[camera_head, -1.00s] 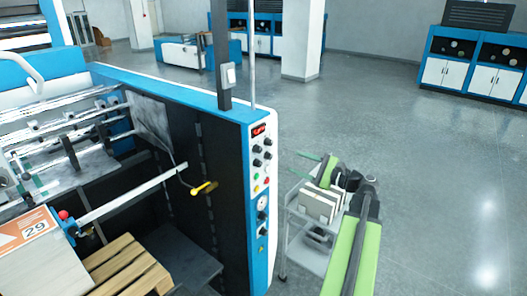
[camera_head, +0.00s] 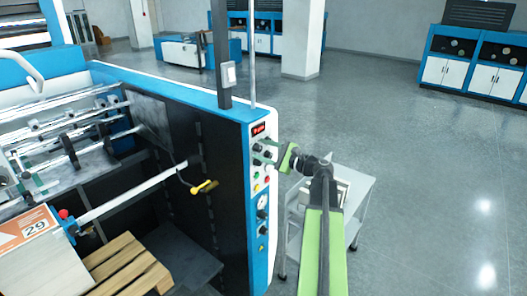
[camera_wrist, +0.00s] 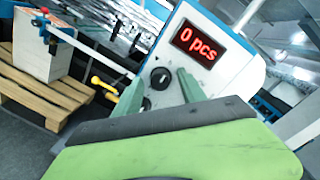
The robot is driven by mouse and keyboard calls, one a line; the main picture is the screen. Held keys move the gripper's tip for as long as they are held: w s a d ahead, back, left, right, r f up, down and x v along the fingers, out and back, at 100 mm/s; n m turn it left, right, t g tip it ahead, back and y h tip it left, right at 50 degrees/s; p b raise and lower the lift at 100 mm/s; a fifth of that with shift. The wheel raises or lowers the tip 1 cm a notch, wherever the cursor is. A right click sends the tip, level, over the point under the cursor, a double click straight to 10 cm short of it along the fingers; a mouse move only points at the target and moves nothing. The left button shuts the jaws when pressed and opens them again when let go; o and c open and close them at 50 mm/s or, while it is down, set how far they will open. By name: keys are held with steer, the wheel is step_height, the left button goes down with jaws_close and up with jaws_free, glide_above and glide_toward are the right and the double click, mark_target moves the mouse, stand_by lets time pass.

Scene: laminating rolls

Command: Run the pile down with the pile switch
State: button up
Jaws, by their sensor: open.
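The control panel (camera_head: 261,210) is on the end of the blue and white machine, with a red display (camera_head: 259,128) above several knobs and buttons. In the wrist view the display (camera_wrist: 199,45) reads "0 pcs". A black knob with a white pointer (camera_wrist: 160,78) lies below it, and part of a second knob (camera_wrist: 146,102) shows lower. I cannot tell which is the pile switch; no labels are readable. My gripper (camera_head: 268,152) is open at the upper knobs, its green fingers (camera_wrist: 158,100) on either side of the knobs in the wrist view. Contact is unclear.
A yellow-handled lever (camera_head: 204,187) sticks out inside the machine. A grey cart (camera_head: 358,205) stands under my arm. The floor at right is clear.

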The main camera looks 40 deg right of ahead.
jaws_close()
